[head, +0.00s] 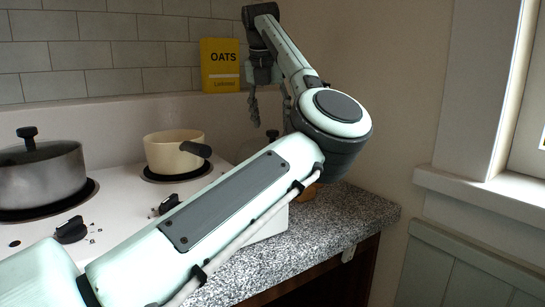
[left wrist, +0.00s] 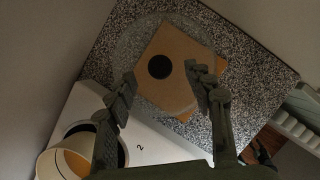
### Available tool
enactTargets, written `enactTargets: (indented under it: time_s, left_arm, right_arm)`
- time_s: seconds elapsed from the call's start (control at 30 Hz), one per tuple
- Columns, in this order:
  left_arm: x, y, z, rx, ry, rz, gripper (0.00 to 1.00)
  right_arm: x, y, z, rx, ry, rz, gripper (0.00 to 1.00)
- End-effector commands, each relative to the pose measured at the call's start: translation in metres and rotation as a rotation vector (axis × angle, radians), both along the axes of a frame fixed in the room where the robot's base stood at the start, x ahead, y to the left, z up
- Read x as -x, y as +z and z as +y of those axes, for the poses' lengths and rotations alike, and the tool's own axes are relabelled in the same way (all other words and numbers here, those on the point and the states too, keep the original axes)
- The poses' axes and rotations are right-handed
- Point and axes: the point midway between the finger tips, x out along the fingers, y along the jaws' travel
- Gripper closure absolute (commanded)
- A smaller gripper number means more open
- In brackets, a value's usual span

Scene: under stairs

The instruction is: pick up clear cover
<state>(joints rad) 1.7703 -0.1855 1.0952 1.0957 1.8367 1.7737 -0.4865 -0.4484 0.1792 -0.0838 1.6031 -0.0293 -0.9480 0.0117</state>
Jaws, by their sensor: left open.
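The clear cover shows in the left wrist view as a faint transparent round shape with a black knob (left wrist: 160,66). It is over a tan wooden board (left wrist: 182,48) on the speckled counter. My left gripper (left wrist: 162,80) is open, with one finger on each side of the knob in that view and nothing between them. In the head view my left gripper (head: 270,108) points down above the counter's back corner. The cover's dark knob (head: 272,134) shows below it, and my arm hides most of the cover and board.
A white stove (head: 115,187) holds a lidded grey pot (head: 40,175) and a cream saucepan (head: 172,153). A yellow oats box (head: 220,65) stands behind, near the gripper. The granite counter (head: 345,215) is bare at right, by the wall and window sill.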

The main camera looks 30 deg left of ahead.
Motion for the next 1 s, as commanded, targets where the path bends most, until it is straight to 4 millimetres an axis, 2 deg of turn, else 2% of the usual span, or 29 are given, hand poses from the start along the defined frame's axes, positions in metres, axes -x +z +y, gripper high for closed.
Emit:
enactTargets:
  time_s: [0.1,0.2,0.47,0.87,1.0]
  left_arm:
    - [-0.006,-0.016,0.002,0.0,-0.001,0.002,0.48]
    - [-0.009,-0.024,0.003,0.0,-0.001,0.001,0.48]
    - [-0.01,-0.026,0.004,-0.001,-0.001,-0.001,0.49]
    - [-0.01,-0.026,0.004,0.0,-0.001,0.0,0.98]
    - [-0.01,-0.026,0.004,-0.001,-0.001,-0.001,1.0]
  right_arm:
    - [0.005,-0.008,-0.002,0.005,0.008,0.008,0.6]
    - [0.007,-0.012,-0.002,0.007,0.011,0.011,0.6]
    - [0.007,-0.013,-0.002,0.006,0.011,0.009,0.6]
    - [0.007,-0.013,-0.002,0.006,0.01,0.009,0.6]
    - [0.007,-0.013,-0.002,0.006,0.01,0.009,0.6]
